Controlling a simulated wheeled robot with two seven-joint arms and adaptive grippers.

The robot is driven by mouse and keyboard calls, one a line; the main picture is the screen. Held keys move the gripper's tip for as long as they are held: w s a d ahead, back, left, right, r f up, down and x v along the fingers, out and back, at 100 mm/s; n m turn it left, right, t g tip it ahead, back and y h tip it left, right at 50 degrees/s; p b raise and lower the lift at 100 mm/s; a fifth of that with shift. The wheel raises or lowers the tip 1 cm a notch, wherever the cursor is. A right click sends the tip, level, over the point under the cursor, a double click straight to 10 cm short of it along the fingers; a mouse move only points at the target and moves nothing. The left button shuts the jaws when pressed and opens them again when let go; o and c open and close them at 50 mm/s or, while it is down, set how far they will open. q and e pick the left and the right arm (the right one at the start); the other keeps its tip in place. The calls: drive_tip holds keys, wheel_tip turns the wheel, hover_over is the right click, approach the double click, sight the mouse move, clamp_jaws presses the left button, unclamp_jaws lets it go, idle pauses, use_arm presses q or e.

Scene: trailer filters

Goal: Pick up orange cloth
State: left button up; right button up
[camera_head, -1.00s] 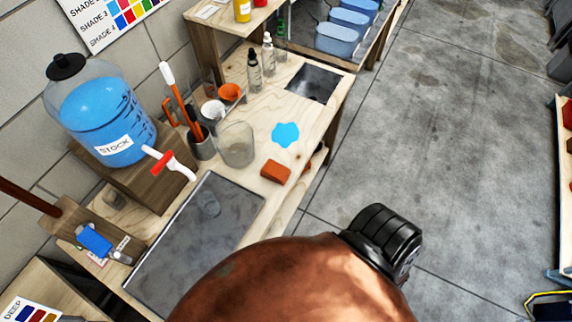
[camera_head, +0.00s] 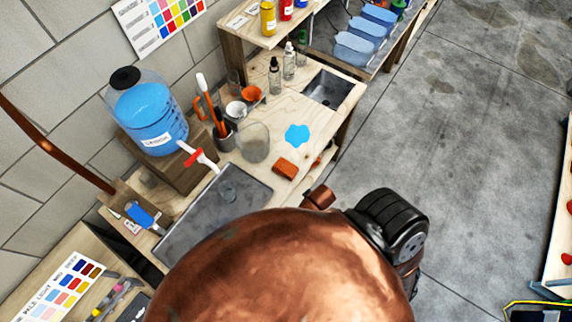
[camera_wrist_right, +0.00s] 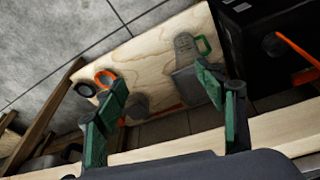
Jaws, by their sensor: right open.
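A small orange block-like folded piece (camera_head: 285,169), which looks like the orange cloth, lies on the wooden bench top near its front edge in the head view. A blue patch (camera_head: 297,136) lies just behind it, apart from it. My right gripper (camera_wrist_right: 162,85) shows in the right wrist view with its two green fingers spread and nothing between them. I cannot make out the orange cloth for sure in that view. My right gripper's fingers are hidden in the head view behind a large copper-coloured arm part. My left gripper is not in view.
A clear beaker (camera_head: 253,143), a blue water jug (camera_head: 150,117) and a grey tray (camera_head: 215,210) stand near the cloth. The wrist view shows a wooden board with an orange ring (camera_wrist_right: 105,78) and a green-handled scraper (camera_wrist_right: 190,52).

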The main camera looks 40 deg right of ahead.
drive_tip(key=w+r+t+p, duration=0.1)
drive_tip(key=w+r+p, duration=0.15)
drive_tip(key=r, duration=0.75)
drive_tip(key=w+a+r+n+t+y+p, duration=0.1)
drive_tip(key=w+a+r+n, duration=0.1)
drive_tip(key=w+a+r, duration=0.3)
drive_tip(key=w+r+n+t+y+p, duration=0.1)
drive_tip(key=w+r+t, duration=0.1)
drive_tip(key=w, duration=0.4)
drive_tip(key=g+p, duration=0.1)
drive_tip(key=p, duration=0.1)
approach(287, 168)
drive_tip(key=shift+w+a+f, duration=0.4)
drive_tip(key=shift+w+a, duration=0.1)
drive_tip(key=shift+w, duration=0.2)
drive_tip(key=shift+d+f, duration=0.1)
drive_tip(key=x, duration=0.5)
drive_tip(key=d+x, duration=0.1)
drive_tip(key=x, duration=0.1)
drive_tip(key=shift+a+f, duration=0.25)
drive_tip(key=shift+f, duration=0.1)
drive_tip(key=shift+f+p, duration=0.2)
drive_tip(key=shift+p, duration=0.15)
drive_tip(key=shift+c, duration=0.2)
drive_tip(key=c, duration=1.2)
